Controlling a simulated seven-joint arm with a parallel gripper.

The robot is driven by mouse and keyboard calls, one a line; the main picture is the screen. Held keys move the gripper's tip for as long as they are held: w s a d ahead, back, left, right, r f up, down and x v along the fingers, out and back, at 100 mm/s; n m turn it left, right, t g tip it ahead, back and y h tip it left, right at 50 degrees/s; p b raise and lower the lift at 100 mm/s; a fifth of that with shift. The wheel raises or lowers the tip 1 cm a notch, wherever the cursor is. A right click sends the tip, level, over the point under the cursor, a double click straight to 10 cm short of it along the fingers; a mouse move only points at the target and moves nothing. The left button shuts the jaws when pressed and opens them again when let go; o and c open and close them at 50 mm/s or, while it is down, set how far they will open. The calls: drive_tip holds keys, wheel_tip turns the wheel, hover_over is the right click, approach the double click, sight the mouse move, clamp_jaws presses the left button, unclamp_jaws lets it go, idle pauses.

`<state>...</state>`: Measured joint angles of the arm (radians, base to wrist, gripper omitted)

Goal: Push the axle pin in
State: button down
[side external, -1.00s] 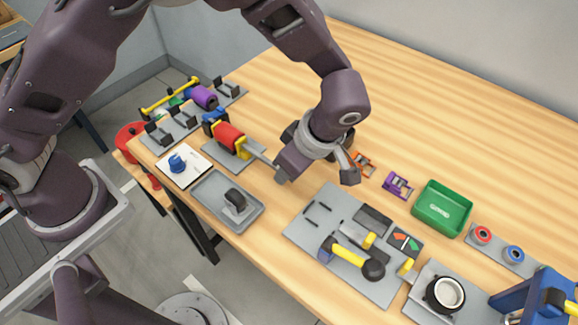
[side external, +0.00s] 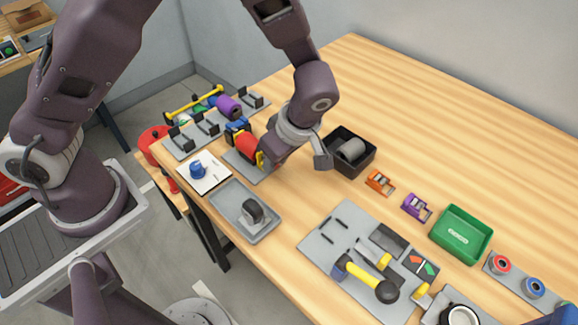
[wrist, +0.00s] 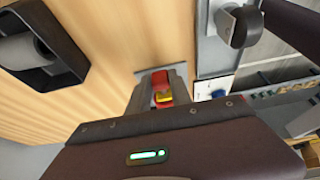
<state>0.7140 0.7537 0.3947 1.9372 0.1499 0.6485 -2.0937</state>
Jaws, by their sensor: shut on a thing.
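A red roller (side external: 247,146) sits on a grey plate (side external: 243,168), with a yellow piece (side external: 260,157) at its near end and a blue piece (side external: 237,126) at its far end. In the wrist view the red roller (wrist: 161,78) and yellow piece (wrist: 163,97) show just beyond my gripper.
A black bin (side external: 370,165) holding a grey roller stands to the right. A grey tray (side external: 228,199) with a wheel lies in front. A white plate (side external: 215,181) with a blue knob is to the left. The wooden table behind is mostly clear.

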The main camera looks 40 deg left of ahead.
drive_tip(key=shift+a, duration=0.35)
drive_tip(key=c, duration=1.2)
unclamp_jaws()
drive_tip(key=shift+o, duration=0.2)
drive_tip(key=shift+d, duration=0.1)
wheel_tip(320, 180, up, 13)
drive_tip(key=s+m+h, duration=0.2)
drive_tip(key=m, duration=0.1)
drive_tip(key=s+a+r+m+t+h, duration=0.1)
drive_tip(key=s+a+r+m+t, duration=0.1)
drive_tip(key=s+r+m, duration=0.3)
drive_tip(key=s+a+r+m+t+h, duration=0.1)
drive_tip(key=s+a+r+m+t, duration=0.2)
drive_tip(key=s+r+m, duration=0.3)
drive_tip(key=s+a+m, duration=0.1)
drive_tip(key=s+m, duration=0.3)
drive_tip(key=shift+s+t, duration=0.2)
drive_tip(key=shift+t, duration=0.1)
